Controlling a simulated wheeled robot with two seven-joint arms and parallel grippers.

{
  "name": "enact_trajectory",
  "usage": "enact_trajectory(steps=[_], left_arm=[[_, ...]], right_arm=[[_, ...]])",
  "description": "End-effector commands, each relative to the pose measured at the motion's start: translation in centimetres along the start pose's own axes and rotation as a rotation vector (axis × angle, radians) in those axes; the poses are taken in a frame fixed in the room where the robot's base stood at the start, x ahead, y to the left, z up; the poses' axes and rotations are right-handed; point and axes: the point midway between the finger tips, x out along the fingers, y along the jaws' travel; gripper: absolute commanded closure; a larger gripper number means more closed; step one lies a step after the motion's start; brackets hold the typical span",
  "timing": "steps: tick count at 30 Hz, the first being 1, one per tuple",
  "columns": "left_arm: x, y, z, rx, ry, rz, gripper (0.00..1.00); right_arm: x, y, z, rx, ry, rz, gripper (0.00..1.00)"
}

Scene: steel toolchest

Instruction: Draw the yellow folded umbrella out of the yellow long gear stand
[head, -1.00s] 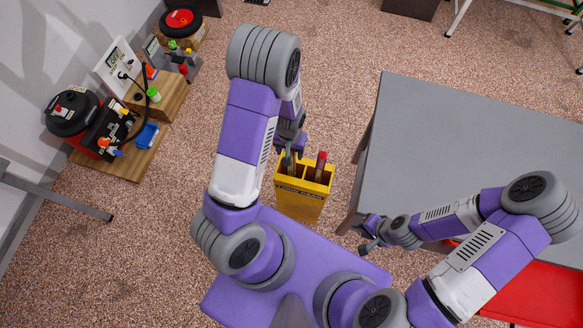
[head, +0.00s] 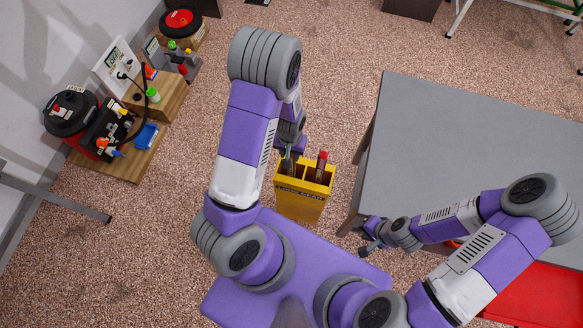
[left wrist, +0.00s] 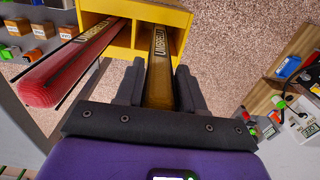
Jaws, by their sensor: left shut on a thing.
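The yellow long gear stand (head: 300,204) stands upright on the floor ahead of my base. Its open top with compartments also shows in the left wrist view (left wrist: 182,17). The yellow folded umbrella (left wrist: 160,68) runs between my left gripper's fingers (left wrist: 160,92) and down into a compartment of the stand. My left gripper (head: 289,158) is shut on it just above the stand's top; in the head view the gripper and arm mostly hide the umbrella. My right gripper (head: 364,238) is empty beside the grey table, its fingers apart.
A red folded umbrella (left wrist: 75,65) stands in another compartment of the stand, its tip also in the head view (head: 322,158). The grey table (head: 470,135) is close at the right. Wooden blocks with tools (head: 120,165) stand at the left; open floor lies between.

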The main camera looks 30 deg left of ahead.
Motion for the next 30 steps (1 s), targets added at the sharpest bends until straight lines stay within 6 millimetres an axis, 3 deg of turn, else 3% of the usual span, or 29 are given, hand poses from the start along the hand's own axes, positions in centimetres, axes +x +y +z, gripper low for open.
enact_trajectory(steps=[24,30], left_arm=[[-4.9,0.0,0.0,0.0,0.0,0.0,0.92],[-4.9,0.0,0.0,0.0,0.0,0.0,0.92]], right_arm=[[-4.0,-1.5,0.2,0.0,0.0,0.0,0.65],[-4.0,-1.5,0.2,0.0,0.0,0.0,0.65]])
